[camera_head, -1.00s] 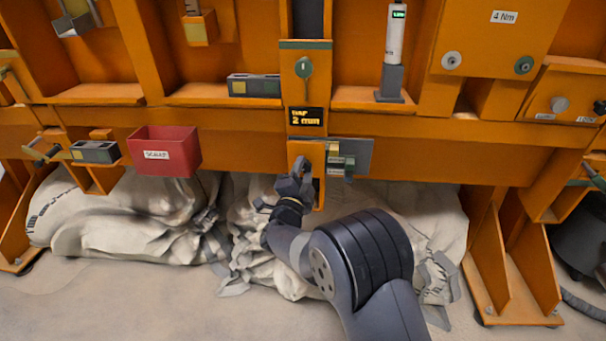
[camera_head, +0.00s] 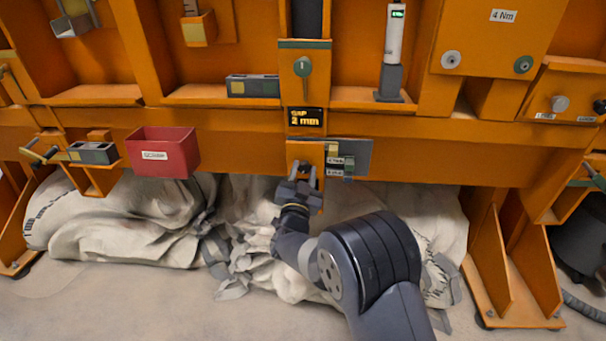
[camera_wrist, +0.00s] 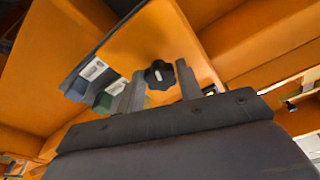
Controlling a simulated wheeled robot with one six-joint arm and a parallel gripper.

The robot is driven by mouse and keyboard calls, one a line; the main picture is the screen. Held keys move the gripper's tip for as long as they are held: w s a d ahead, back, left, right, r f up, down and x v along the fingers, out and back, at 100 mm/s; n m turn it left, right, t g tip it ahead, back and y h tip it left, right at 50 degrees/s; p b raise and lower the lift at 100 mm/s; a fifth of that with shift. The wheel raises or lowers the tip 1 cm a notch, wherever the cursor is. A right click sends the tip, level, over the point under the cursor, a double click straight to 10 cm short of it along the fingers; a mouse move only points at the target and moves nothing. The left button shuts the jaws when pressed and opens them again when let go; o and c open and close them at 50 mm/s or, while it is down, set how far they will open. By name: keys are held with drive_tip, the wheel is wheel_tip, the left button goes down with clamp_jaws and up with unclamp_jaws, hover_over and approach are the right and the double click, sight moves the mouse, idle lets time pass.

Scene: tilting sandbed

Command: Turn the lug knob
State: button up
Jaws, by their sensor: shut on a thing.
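The lug knob (camera_wrist: 159,74) is black with a lobed rim and shows in the wrist view in front of an orange panel. My gripper (camera_wrist: 161,84) has one finger on each side of it and is shut on it. The finger on the left stands close to the knob's rim; exact contact is hard to see. In the head view my gripper (camera_head: 305,170) reaches up to the orange block below the display, and the knob is hard to make out between the fingers.
A black display (camera_head: 305,122) reads "GAP 2 mm" above the block. A grey plate (camera_head: 357,150) with small labelled blocks is just right of my gripper. A red bin (camera_head: 163,152) hangs to the left. Pale sacks (camera_head: 130,225) lie beneath the frame.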

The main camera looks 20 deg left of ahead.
drive_tip(key=shift+n, duration=0.3)
drive_tip(key=o, duration=0.9)
drive_tip(key=shift+c, duration=0.2)
drive_tip(key=p+v, duration=0.2)
drive_tip(key=v, duration=0.9)
drive_tip(key=shift+w+f, duration=0.1)
drive_tip(key=shift+w, duration=0.05)
drive_tip(key=b+x, duration=0.2)
drive_tip(key=x, duration=0.8)
drive_tip(key=shift+w+a+r, duration=0.1)
drive_tip(key=shift+w+r, duration=0.15)
drive_tip(key=shift+w, duration=0.05)
